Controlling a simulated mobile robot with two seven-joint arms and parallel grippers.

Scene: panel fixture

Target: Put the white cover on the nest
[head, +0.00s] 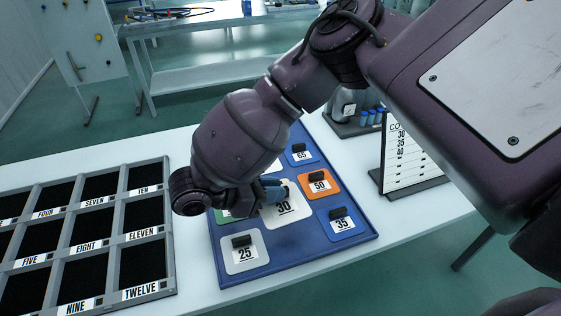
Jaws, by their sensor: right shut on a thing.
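My right gripper (275,188) reaches in from the right over a blue tray (298,258). It is shut on a white cover (285,211) marked 30, at the middle of the tray. The cover's handle is hidden by the fingers. I cannot tell whether the cover touches the tray. Another pale cover (241,266) marked 25, with a black handle, lies at the tray's front left. To the left is a grey rack (172,240) of dark nests with labels such as TEN, ELEVEN and TWELVE. The visible nests look empty. My left gripper is not in view.
The tray also holds an orange cover (320,191) marked 50, a blue cover (342,229) marked 35 and a blue cover (301,160) marked 65. A green one (224,217) is mostly hidden. A list board (402,160) stands at the right.

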